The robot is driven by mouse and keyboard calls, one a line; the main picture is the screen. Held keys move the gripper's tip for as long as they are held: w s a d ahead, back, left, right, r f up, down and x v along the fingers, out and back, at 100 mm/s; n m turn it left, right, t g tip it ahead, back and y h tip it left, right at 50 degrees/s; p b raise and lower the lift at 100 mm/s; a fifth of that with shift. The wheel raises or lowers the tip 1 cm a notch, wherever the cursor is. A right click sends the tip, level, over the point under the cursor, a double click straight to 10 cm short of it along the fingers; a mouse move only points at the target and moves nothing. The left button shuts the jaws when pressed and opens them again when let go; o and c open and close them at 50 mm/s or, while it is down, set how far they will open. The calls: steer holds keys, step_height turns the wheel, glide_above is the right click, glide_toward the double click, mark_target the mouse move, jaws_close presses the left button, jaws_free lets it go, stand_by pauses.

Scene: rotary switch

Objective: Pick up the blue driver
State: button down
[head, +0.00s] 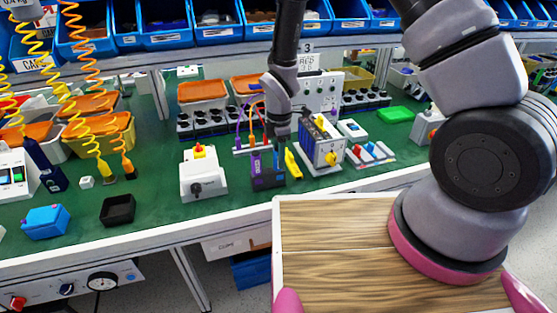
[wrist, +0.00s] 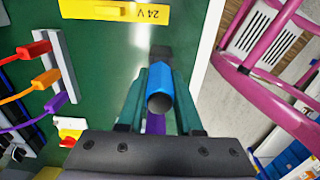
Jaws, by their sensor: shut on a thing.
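The blue driver (wrist: 174,84) shows in the wrist view as a blue round handle with a dark end, between my two fingers. My gripper (wrist: 162,92) is shut on it. In the head view my gripper (head: 278,137) points down over the middle of the green bench, just above a dark stand (head: 268,180) with purple on it. The driver is mostly hidden by my gripper there. A purple part (wrist: 155,124) shows under the driver in the wrist view. I cannot tell whether the driver still touches the stand.
A yellow 24 V piece (head: 293,165) and a terminal module (head: 321,145) stand close on the right. A black tray (head: 117,210) and a blue box (head: 46,221) lie at the left front.

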step_height(320, 180, up, 10)
steer(key=shift+r, duration=0.1)
steer(key=c, duration=1.1)
jaws_free()
jaws_close()
step_height(320, 180, up, 7)
steer(key=shift+r, duration=0.2)
